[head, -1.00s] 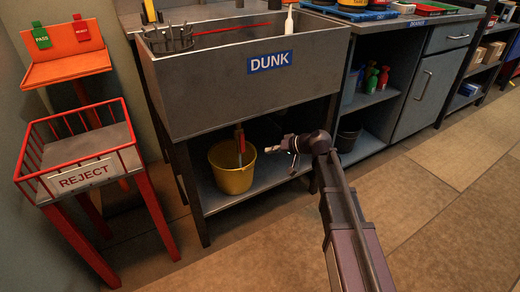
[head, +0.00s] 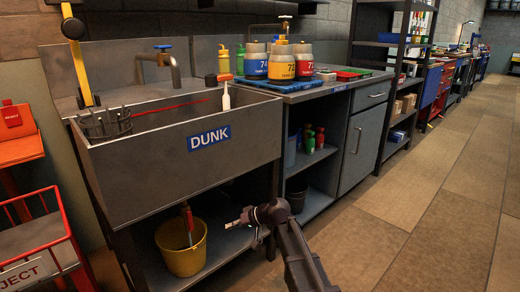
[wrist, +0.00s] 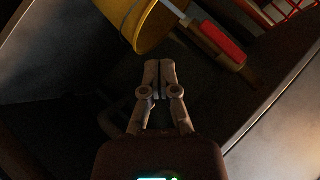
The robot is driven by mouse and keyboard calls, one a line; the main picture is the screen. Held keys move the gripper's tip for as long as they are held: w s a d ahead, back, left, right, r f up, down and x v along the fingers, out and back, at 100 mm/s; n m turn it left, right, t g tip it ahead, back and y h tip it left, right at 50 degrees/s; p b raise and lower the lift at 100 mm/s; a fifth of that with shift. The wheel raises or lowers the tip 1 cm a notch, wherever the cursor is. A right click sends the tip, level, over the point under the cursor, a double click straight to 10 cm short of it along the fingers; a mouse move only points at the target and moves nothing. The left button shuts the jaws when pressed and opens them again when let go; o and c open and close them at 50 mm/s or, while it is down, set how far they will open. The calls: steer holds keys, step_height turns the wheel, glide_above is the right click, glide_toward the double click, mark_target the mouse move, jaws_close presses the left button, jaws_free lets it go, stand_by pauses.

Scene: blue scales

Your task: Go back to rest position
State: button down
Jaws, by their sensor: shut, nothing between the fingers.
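My gripper (head: 234,224) is in front of the sink stand, to the right of a yellow bucket (head: 180,258) on the lower shelf. In the wrist view my gripper (wrist: 160,64) has its two fingers together, with nothing between them. The yellow bucket (wrist: 158,28) is just beyond the fingertips, apart from them as far as I can tell. A red-handled tool (wrist: 218,45) leans out of the bucket; its red handle also shows in the head view (head: 188,218).
A grey sink marked DUNK (head: 180,150) stands above the shelf, with a wire basket (head: 106,125) at its left. A red REJECT stand (head: 62,230) is at the far left. A counter (head: 310,97) with bottles continues right. The floor (head: 420,220) at right is clear.

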steer(key=s+d+r+m+g+h+p, duration=0.15)
steer(key=s+d+h+p, duration=0.35)
steer(key=d, duration=0.5)
steer(key=s+d+r+m+h+p, duration=0.25)
steer(key=s+d+p, duration=0.35)
steer(key=d, duration=0.4)
steer(key=s+d+r+m+h+p, duration=0.15)
steer(key=s+d+h+p, duration=0.25)
steer(key=s+d, duration=0.45)
step_height(320, 180, up, 38)
steer(key=w+d+p, duration=0.1)
steer(key=p, duration=3.5)
steer(key=shift+w+d+f, duration=0.2)
steer(key=shift+d+f, duration=0.05)
